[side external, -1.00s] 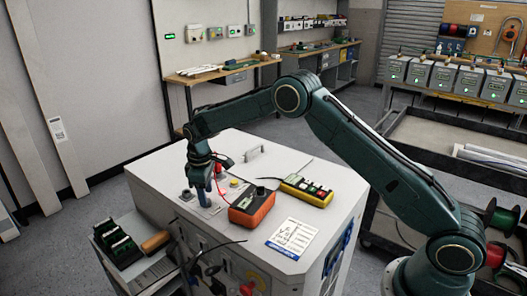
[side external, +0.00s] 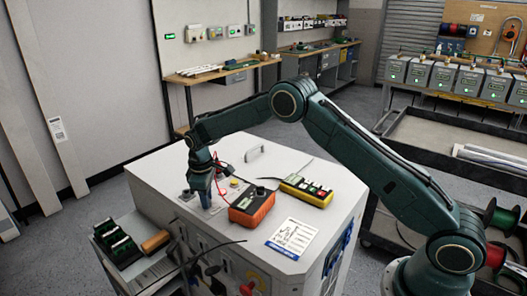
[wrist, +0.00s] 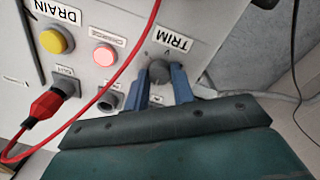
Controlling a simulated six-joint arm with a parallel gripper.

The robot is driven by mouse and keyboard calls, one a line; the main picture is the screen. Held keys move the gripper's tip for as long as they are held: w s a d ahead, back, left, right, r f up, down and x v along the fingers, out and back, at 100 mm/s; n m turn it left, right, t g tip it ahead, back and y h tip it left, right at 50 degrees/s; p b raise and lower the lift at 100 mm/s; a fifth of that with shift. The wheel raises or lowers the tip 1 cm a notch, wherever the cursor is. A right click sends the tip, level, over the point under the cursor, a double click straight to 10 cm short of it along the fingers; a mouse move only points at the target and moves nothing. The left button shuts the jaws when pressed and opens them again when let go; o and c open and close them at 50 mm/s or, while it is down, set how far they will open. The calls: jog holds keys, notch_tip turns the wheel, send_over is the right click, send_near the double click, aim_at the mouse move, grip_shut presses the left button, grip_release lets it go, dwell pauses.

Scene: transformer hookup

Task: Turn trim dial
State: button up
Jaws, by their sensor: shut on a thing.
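The trim dial (wrist: 159,72) is a dark round knob below the TRIM label (wrist: 174,41) in the wrist view. My gripper (wrist: 160,80) has its two blue fingers on either side of the dial and is shut on it. In the side view my gripper (side external: 206,200) points down at the cabinet top (side external: 165,176), and its fingers hide the dial.
A yellow DRAIN button (wrist: 54,41), a red button (wrist: 103,55) and a red plug (wrist: 48,104) with a red cable lie left of the dial. An orange meter (side external: 252,207) stands close right of my gripper, with a yellow box (side external: 306,191) beyond.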

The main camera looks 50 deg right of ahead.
jog(key=shift+m, duration=0.6)
jog(key=m, duration=0.3)
jog(key=shift+m, duration=0.3)
jog(key=m, duration=0.5)
jog(key=shift+w+g, duration=0.1)
jog(key=shift+g, duration=0.2)
jog(key=m, duration=0.5)
jog(key=shift+r+m, duration=0.1)
jog(key=shift+m, duration=2.5)
jog(key=o, duration=1)
